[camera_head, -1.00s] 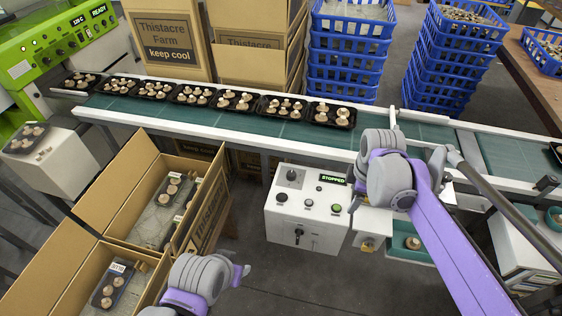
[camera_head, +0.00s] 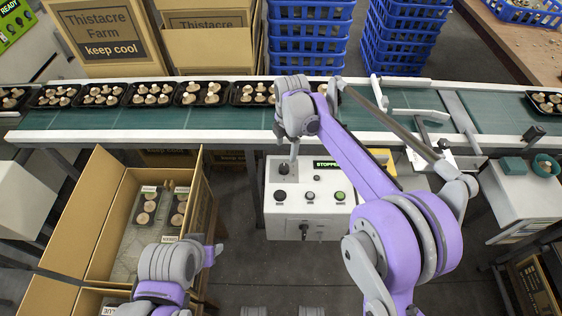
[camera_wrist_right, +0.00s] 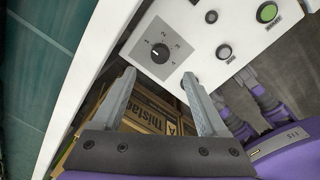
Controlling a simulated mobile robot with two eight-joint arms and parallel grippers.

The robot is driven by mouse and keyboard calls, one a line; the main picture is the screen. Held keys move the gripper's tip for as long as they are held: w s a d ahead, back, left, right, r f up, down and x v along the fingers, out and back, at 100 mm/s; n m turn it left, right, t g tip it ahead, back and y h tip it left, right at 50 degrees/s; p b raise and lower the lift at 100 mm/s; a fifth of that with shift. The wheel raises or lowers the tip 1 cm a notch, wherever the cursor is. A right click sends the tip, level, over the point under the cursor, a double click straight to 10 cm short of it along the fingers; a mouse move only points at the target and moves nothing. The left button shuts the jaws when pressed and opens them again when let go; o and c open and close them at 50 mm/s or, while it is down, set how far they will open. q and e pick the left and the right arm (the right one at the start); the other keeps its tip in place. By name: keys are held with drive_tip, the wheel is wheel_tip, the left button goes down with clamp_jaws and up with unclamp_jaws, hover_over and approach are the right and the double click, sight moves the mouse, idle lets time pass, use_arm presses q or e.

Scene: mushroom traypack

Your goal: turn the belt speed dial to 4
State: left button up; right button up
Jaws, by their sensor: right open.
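The black speed dial (camera_wrist_right: 160,53) sits on the white control box (camera_head: 290,224), with small numbers around it in the right wrist view. Its pale mark is too small to read for certain. In the head view the dial (camera_head: 284,170) shows just below my right gripper (camera_head: 286,152). My right gripper is open and empty; in the wrist view its fingertips (camera_wrist_right: 160,76) are spread close to the dial, apart from it. My left gripper (camera_head: 216,252) is over the carton's right side; its jaw gap does not show clearly.
The box carries several buttons, including a green one (camera_wrist_right: 267,12), and a partly hidden display (camera_head: 328,164). The green belt (camera_head: 120,119) behind carries trays of mushrooms (camera_head: 153,95). An open carton (camera_head: 103,220) stands at left, blue crates (camera_head: 309,42) behind. A white stand (camera_head: 522,205) is at right.

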sight(285, 166)
drive_tip(key=f, duration=0.9)
drive_tip(key=shift+w+a+f+b, duration=0.15)
drive_tip(key=shift+w+f+b, duration=0.1)
drive_tip(key=shift+f+b, duration=0.15)
clamp_jaws()
